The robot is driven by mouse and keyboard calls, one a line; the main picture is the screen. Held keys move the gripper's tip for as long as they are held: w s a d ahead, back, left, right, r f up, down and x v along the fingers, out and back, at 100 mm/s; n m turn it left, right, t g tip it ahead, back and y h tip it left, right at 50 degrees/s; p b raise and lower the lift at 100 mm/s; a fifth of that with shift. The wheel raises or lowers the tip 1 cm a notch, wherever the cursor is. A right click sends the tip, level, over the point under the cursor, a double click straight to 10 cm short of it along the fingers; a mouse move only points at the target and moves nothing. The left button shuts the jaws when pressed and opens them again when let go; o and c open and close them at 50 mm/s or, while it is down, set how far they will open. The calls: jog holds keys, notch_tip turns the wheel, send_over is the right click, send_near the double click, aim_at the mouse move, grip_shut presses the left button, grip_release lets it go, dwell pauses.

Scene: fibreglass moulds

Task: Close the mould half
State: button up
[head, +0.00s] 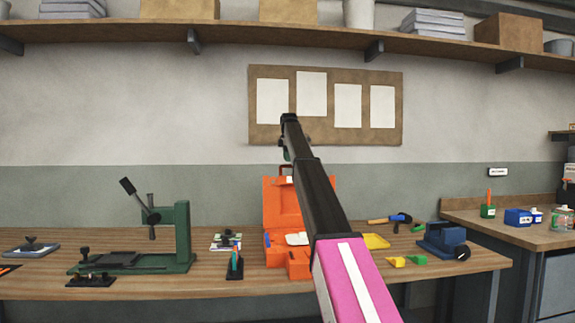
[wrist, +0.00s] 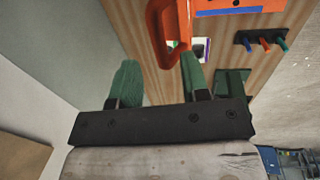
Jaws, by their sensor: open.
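The orange hinged mould (head: 280,203) stands on the bench, its upper half raised upright behind the lower part (head: 298,265). A darker handle loop (head: 286,169) sits on the top edge of the raised half. My gripper (head: 287,155) is just above that edge, mostly hidden behind my arm. In the wrist view, my gripper (wrist: 158,72) is open, with green fingers apart and nothing between them. The orange handle loop (wrist: 165,35) shows just past the fingertips, near the right finger. I cannot tell whether they touch. Part of the mould (wrist: 240,8) shows at the top.
A green press (head: 182,237) stands left on the bench (head: 215,283). A small rack of coloured tools (head: 235,264) is left of the mould. A yellow tray (head: 376,241), small blocks (head: 397,262) and a blue vise (head: 443,243) lie right. A pinboard (head: 326,80) hangs behind.

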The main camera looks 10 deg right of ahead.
jog(key=f, duration=0.3)
jog(key=shift+w+f, duration=0.15)
jog(key=shift+w, duration=0.1)
